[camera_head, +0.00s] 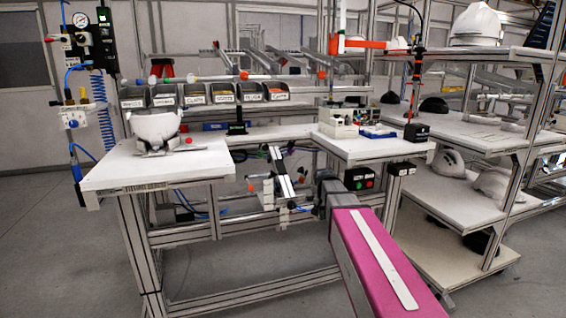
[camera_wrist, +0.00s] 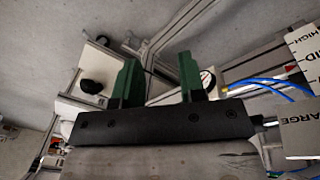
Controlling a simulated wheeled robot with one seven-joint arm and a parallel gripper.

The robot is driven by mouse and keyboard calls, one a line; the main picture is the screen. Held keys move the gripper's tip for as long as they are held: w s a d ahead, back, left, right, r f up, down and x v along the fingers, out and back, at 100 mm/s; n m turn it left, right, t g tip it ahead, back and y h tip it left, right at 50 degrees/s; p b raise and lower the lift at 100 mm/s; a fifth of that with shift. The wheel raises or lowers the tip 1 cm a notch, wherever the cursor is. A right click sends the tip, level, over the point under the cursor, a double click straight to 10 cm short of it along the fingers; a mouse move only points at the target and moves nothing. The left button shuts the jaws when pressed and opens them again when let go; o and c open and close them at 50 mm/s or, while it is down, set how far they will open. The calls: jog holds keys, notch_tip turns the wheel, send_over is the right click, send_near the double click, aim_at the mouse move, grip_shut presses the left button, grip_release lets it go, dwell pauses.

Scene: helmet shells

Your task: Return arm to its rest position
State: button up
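My gripper (camera_wrist: 159,62) shows in the wrist view with its two green fingers standing well apart. I see nothing held between them. My pink arm link (camera_head: 375,260) reaches in the head view from the bottom right towards the gap between the two white worktops. The end of the arm is small and cluttered there, so I cannot make out the fingers in that view. A white helmet shell (camera_head: 156,125) sits on a fixture on the left worktop (camera_head: 110,174), apart from my arm.
The right worktop (camera_head: 365,150) carries small devices, with a push-button box (camera_head: 359,177) under its front edge. Grey bins (camera_head: 193,95) line the back. A shelf rack (camera_head: 470,205) with helmet shells stands at right. Open floor (camera_head: 60,260) lies at front left.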

jog(key=s+f+n+y, duration=0.1)
jog(key=s+f+n, duration=0.3)
jog(key=s+f, duration=1.1)
jog(key=s, duration=0.3)
jog(key=shift+s+d+g+y, duration=0.3)
jog(key=shift+d+y, duration=0.1)
